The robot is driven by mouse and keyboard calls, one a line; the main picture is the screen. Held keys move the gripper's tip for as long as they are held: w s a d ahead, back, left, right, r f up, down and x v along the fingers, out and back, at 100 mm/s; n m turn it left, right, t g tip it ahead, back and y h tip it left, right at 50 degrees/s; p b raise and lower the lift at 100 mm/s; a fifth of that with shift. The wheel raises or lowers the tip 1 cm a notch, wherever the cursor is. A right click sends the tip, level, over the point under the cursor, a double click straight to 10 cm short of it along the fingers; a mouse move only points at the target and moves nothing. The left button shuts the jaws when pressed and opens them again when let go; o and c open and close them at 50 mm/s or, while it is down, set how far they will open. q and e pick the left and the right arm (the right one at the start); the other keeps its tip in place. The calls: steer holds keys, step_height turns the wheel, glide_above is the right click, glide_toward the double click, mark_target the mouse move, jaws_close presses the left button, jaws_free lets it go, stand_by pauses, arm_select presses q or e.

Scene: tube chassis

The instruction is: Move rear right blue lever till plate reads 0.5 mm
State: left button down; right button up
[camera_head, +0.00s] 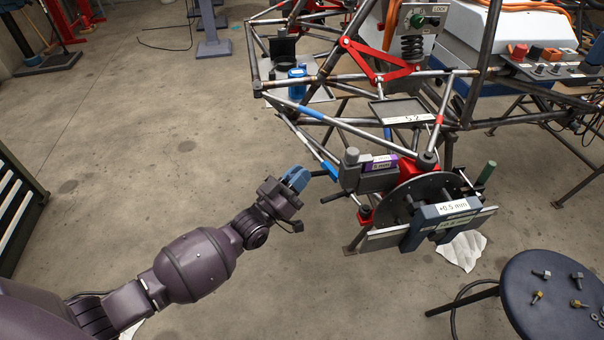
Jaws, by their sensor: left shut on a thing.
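My left gripper (303,178) reaches in from the lower left, with its light blue fingers shut on the outer end of the rear right blue lever (330,170). The lever's short dark rod runs from the fingers to a blue part beside the grey gauge body. The grip itself is partly hidden by the fingers. A plate (453,207) on the grey-blue caliper at the round disc reads "+0.5 mm". My right gripper is out of view.
A purple-labelled grey block (378,170) and a second dark handle (336,197) sit close to the lever. The tube chassis (345,130) rises behind. A round dark stool (550,300) with bolts stands lower right.

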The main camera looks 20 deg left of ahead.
arm_select(q)
steer(key=c, duration=1.3)
jaws_free()
steer(key=shift+o, duration=0.9)
steer(key=v, duration=1)
steer(key=shift+s+p, duration=0.3)
steer(key=shift+s, duration=0.1)
steer(key=shift+a+f, duration=0.15)
